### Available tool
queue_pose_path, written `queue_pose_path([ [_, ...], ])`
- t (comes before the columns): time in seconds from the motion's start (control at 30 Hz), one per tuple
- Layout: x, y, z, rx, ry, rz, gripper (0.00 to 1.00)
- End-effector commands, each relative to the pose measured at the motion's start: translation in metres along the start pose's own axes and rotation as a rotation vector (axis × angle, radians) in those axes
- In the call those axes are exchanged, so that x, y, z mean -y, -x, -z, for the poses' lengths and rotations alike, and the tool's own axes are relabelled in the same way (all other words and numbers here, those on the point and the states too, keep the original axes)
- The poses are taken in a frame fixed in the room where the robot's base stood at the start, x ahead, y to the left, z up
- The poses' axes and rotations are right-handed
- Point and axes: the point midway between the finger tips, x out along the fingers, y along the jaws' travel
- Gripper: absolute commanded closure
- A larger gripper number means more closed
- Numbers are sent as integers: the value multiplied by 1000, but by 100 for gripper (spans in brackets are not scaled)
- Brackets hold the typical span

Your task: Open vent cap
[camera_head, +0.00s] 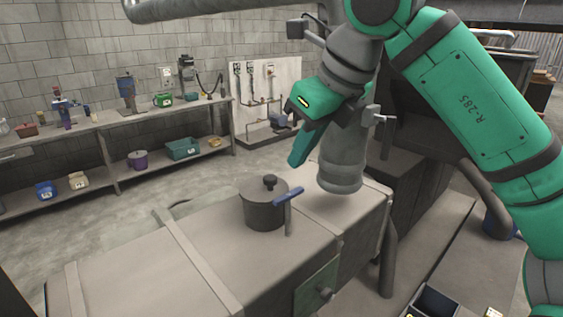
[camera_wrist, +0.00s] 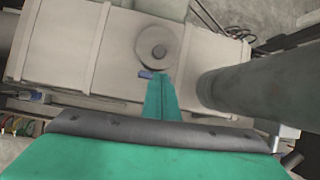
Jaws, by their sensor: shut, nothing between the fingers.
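The vent cap (camera_head: 264,207) is a dark grey round cylinder with a knob on top. It stands on the large beige metal housing, and its lid looks level and seated. A blue-handled lever (camera_head: 288,197) is at its right side. The wrist view shows the cap (camera_wrist: 158,42) from above, with the blue handle (camera_wrist: 146,74) at its lower edge. My gripper (camera_head: 296,162) is shut and empty, pointing down above and slightly right of the lever. In the wrist view, my green fingers (camera_wrist: 160,78) appear beside the handle; contact cannot be told.
The beige housing (camera_head: 180,275) has raised seams and open top left of the cap. A workbench (camera_head: 110,125) with tools stands along the far wall.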

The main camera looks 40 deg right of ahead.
Motion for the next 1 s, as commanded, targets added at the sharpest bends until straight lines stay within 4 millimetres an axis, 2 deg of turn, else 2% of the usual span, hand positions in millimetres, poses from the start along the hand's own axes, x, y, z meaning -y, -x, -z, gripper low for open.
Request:
queue_pose_path([
  [0.4, -10, -70, -7, 1, 20, -13, 100],
  [0.5, -8, -81, -6, 1, 15, -10, 100],
  [0.7, -2, -92, -2, 1, 5, -3, 100],
  [1.0, -2, -94, -1, 1, 4, -2, 100],
])
